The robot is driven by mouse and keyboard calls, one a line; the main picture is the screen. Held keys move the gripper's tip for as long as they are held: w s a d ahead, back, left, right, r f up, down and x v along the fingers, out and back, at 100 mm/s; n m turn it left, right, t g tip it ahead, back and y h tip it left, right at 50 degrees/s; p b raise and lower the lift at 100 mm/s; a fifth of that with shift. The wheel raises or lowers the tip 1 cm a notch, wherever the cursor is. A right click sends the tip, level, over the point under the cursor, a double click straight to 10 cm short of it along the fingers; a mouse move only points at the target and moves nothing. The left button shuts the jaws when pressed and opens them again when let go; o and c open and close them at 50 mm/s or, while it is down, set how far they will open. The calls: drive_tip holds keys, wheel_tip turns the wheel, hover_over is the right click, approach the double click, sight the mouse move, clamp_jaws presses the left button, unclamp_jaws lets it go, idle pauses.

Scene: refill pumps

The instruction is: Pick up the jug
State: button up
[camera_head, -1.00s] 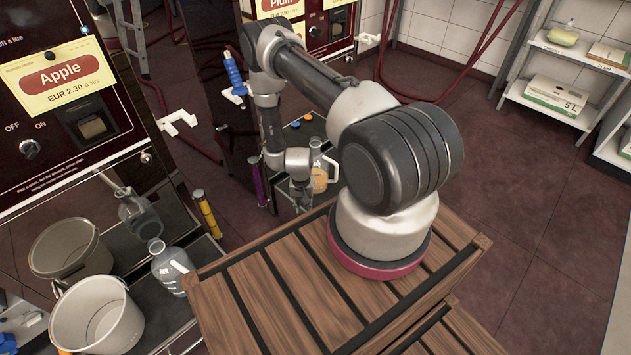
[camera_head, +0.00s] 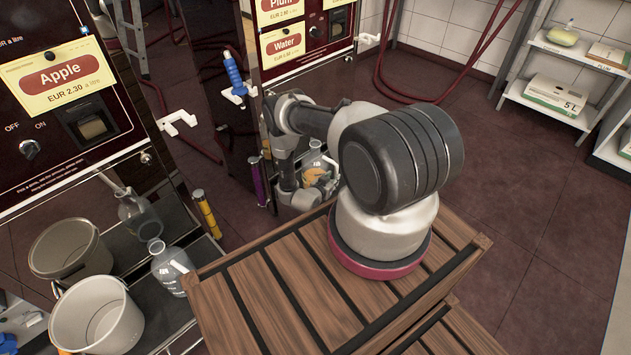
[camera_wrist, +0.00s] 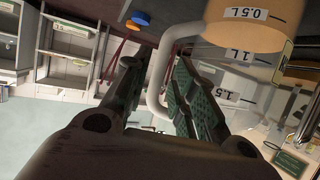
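The jug (camera_head: 314,172) is clear with an orange part and stands behind my arm in the head view, partly hidden. In the wrist view its orange part (camera_wrist: 255,38) and litre marks show at the upper right, in a tilted picture. Its white handle (camera_wrist: 157,88) runs between the two fingers of my gripper (camera_wrist: 155,68). The fingers are apart, one on each side of the handle, and do not look closed on it. In the head view my gripper is mostly hidden by my arm.
A purple-handled tube (camera_head: 257,180) is close left of my arm. Red floor (camera_head: 500,190) at the right is clear.

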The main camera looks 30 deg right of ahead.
sight(336, 174)
drive_tip(key=x, duration=0.5)
drive_tip(key=shift+w+d+f, duration=0.1)
drive_tip(key=shift+w+d, duration=0.15)
drive_tip(key=shift+d, duration=0.05)
drive_tip(key=shift+c, duration=0.3)
clamp_jaws()
